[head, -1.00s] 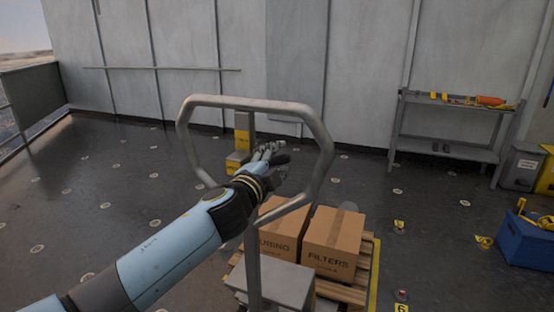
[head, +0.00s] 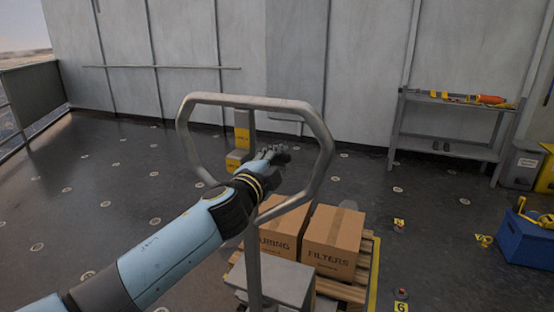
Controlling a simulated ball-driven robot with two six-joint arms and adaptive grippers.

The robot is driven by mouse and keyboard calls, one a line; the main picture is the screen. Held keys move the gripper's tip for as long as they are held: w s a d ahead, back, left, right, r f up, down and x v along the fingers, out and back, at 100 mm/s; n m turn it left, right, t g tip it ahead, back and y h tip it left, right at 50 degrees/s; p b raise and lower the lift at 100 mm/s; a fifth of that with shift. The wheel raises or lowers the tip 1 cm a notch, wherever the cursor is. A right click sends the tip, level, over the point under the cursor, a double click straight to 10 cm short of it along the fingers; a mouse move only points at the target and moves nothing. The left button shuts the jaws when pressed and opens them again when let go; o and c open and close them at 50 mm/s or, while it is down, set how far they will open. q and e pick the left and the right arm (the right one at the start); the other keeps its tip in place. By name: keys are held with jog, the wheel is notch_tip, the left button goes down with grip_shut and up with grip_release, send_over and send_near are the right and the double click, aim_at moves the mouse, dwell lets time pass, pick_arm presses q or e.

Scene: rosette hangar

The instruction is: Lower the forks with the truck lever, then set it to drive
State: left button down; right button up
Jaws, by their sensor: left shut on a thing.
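The pallet truck's grey loop handle (head: 323,135) stands upright in front of me, with its stem (head: 253,268) running down to the grey truck body (head: 283,280). The forks are not visible under the load. Behind the truck body a wooden pallet (head: 355,290) carries two cardboard boxes, one marked FILTERS (head: 332,243) and one partly hidden (head: 283,232). My right gripper is not in view.
A yellow block or post (head: 242,138) stands behind the handle. A grey shelf (head: 445,149) with tools is against the back wall. A blue crate (head: 524,240) and a grey bin (head: 521,165) are at the right. The dark floor at the left is clear.

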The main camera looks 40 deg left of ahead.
pick_arm(q)
jog(key=f+m, duration=0.1)
jog(key=f+m+b, duration=0.2)
jog(key=m, duration=0.1)
jog(key=shift+d+f, duration=0.1)
jog(key=shift+d, duration=0.2)
jog(key=c, duration=1.2)
grip_release()
jog(key=shift+o, duration=0.2)
jog(key=s+d, duration=0.2)
jog(key=s, duration=0.9)
jog(key=shift+s+d, duration=0.15)
jog(key=shift+s, duration=0.2)
